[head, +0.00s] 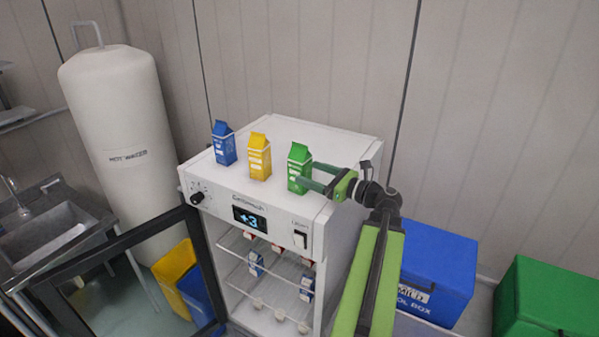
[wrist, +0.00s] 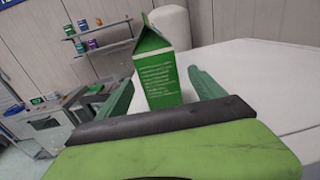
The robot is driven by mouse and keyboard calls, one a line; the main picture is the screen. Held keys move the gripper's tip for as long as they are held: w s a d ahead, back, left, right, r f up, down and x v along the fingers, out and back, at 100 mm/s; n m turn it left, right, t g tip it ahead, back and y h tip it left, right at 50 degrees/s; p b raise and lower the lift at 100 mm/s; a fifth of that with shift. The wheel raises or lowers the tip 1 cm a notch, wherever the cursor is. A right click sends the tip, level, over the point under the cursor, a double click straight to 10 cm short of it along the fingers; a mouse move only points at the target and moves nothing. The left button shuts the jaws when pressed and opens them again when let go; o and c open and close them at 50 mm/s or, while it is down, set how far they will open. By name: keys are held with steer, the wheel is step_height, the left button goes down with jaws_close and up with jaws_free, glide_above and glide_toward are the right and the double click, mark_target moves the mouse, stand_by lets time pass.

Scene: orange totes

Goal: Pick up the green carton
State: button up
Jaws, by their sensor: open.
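The green carton (head: 299,168) stands upright on top of the white fridge (head: 283,207), near its front right part. My gripper (head: 304,177) is at the carton, reaching in from the right with its fingers level. In the wrist view the green carton (wrist: 158,68) stands between the two open fingers (wrist: 160,88), with a gap showing on its right side. The left finger is close to the carton's left edge. Whether either finger touches it, I cannot tell. The carton's lower part is hidden behind my gripper body in the wrist view.
A yellow carton (head: 259,158) and a blue carton (head: 223,144) stand left of the green one on the fridge top. The fridge's door (head: 120,255) is open, with several items on its shelves. A blue box (head: 437,272) and a green box (head: 545,298) stand at right.

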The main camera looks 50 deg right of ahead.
mark_target(308, 172)
steer(key=w, duration=0.2)
steer(key=w+a, duration=0.1)
steer(key=w, duration=0.1)
steer(key=shift+w, duration=0.4)
steer(key=shift+s+d, duration=0.1)
steer(key=shift+s, duration=0.05)
steer(key=shift+c, duration=0.2)
jaws_close()
